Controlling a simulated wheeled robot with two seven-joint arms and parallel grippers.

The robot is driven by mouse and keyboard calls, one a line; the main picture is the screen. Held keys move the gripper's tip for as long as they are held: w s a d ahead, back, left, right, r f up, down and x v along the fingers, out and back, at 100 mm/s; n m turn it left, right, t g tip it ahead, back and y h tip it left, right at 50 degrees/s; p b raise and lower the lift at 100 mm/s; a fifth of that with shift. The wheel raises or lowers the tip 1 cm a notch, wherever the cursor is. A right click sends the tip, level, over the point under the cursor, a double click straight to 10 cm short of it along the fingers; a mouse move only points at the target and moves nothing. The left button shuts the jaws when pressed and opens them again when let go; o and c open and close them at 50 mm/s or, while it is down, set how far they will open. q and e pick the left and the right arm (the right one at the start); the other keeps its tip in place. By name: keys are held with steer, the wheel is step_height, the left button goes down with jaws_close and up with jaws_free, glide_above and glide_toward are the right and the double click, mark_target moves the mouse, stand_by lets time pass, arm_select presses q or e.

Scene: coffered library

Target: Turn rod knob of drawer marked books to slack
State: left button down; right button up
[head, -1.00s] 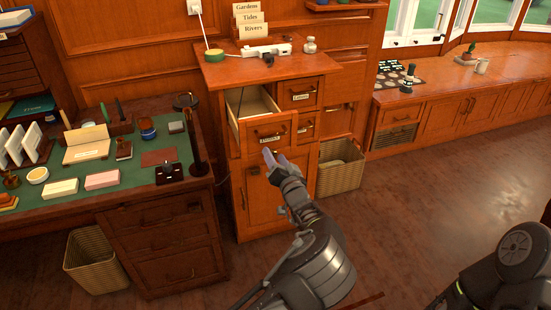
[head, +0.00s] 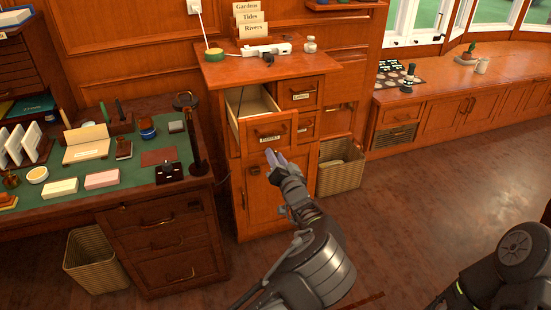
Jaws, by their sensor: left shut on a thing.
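An open drawer (head: 251,127) sticks out at the upper left of the wooden cabinet (head: 222,71), with a bar handle and a small label on its front. The label is too small to read. My left gripper (head: 271,154) is just below the lower edge of this drawer front. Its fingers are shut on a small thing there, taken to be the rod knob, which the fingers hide. Which way the knob is turned cannot be told. My right arm shows at the lower right, but its gripper is out of view.
Two closed drawers (head: 300,94) sit right of the open one, above a cabinet door (head: 256,205). A desk (head: 110,190) with stationery stands at left. Wicker baskets (head: 341,170) stand on the floor. The floor (head: 430,200) at right is clear.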

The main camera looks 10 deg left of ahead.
arm_select(q)
steer(key=shift+s+a+f+n+b, duration=0.1)
steer(key=shift+n+b, duration=6.85)
steer(key=shift+b, duration=0.5)
steer(key=shift+f+n+b, duration=0.1)
steer(key=shift+n+b, duration=6.85)
steer(key=shift+b, duration=0.45)
arm_select(e)
step_height(320, 180, down, 30)
steer(key=w+d, duration=0.1)
steer(key=w, duration=0.1)
steer(key=shift+w+d+t, duration=0.2)
steer(key=shift+d+t, duration=0.1)
steer(key=shift+d, duration=0.05)
arm_select(q)
steer(key=c, duration=1.1)
jaws_free()
